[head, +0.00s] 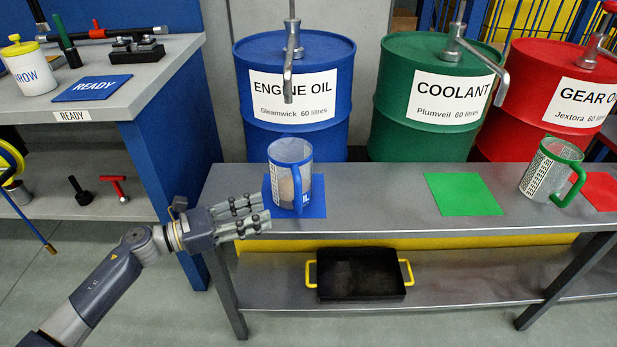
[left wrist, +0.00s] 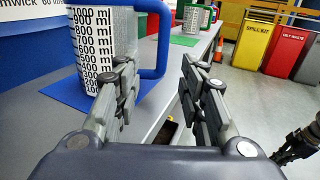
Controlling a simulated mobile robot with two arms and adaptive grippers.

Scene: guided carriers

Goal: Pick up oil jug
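The oil jug (head: 288,172) is a clear measuring jug with a blue rim and blue handle. It stands upright on a blue mat (head: 318,208) on the grey bench, below the engine oil drum. In the left wrist view the jug (left wrist: 98,45) is close ahead at left, its scale and blue handle showing. My left gripper (head: 262,219) is at the bench's front left, just left of and in front of the jug.
A green-handled jug (head: 550,172) stands right of a bare green mat (head: 463,194). Blue engine oil (head: 290,130), green coolant (head: 420,135) and red gear oil drums (head: 545,75) stand behind. A black tray (head: 360,273) lies on the lower shelf. A workbench (head: 165,70) is at left.

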